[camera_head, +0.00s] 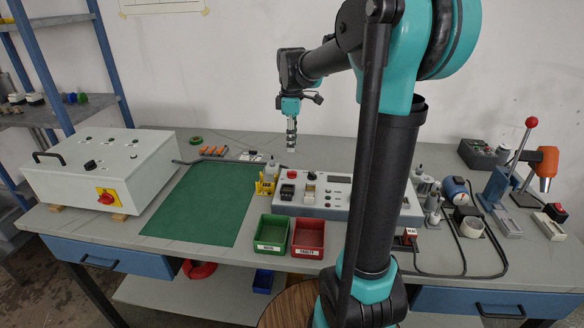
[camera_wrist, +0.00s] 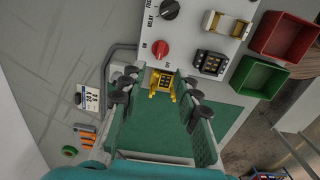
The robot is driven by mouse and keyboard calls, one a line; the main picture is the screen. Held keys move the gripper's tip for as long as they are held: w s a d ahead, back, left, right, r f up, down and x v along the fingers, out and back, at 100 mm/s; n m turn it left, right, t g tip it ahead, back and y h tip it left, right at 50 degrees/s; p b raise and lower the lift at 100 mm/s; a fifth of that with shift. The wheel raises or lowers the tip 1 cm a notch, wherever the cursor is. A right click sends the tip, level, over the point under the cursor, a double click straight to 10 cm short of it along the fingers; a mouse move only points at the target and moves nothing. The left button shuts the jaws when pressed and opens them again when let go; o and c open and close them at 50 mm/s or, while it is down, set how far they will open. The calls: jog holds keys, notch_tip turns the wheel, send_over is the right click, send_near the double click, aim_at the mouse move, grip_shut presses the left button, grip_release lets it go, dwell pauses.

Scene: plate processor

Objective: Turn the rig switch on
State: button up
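The test rig is a light grey box (camera_head: 340,205) in the middle of the bench. Its red rotary switch (camera_head: 293,173) is on the left part of the sloping panel. In the wrist view the red switch (camera_wrist: 161,49) lies between the printed words ON and OFF; I cannot tell which one it points to. My gripper (camera_head: 291,148) hangs pointing down above the bench, behind the rig's left end and apart from it. In the wrist view my gripper (camera_wrist: 161,80) is open, with its fingers wide apart and nothing between them.
A black knob (camera_wrist: 169,9) is next to the switch. A yellow holder (camera_head: 266,183) stands left of the rig. Green (camera_head: 271,233) and red (camera_head: 308,238) bins stand in front. A white cabinet (camera_head: 100,170) with another red switch (camera_head: 107,196) is at left. The green mat (camera_head: 205,205) is clear.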

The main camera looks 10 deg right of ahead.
aim_at(292, 172)
notch_tip(292, 172, down, 10)
jog(key=shift+f, duration=0.15)
jog(key=shift+c, duration=0.3)
grip_shut()
